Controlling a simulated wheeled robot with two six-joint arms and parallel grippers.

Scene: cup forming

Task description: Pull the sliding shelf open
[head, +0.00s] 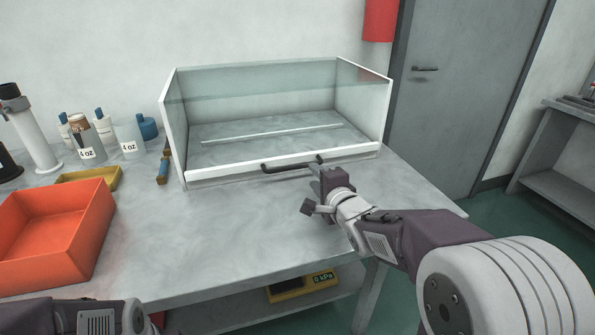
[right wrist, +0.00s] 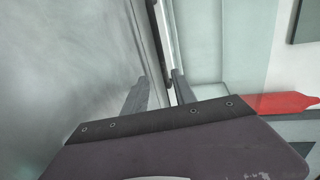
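The sliding shelf (head: 225,176) is the white-edged base of a clear-walled box on the table. Its front looks flush with the box. A dark bar handle (head: 290,165) runs along its front edge. My right gripper (head: 318,172) is just in front of the handle's right end. In the right wrist view, its two fingers (right wrist: 162,88) stand apart, with the dark handle (right wrist: 161,45) just beyond and between their tips. I cannot tell whether they touch it. Only a piece of my left arm shows at the lower left; its gripper is out of frame.
An orange bin (head: 50,235), a yellow tray (head: 105,178) and several labelled cups and bottles (head: 128,140) stand on the left. The table (head: 215,240) in front of the shelf is clear. A yellow scale (head: 303,287) is below the tabletop. A grey door (head: 465,90) is behind.

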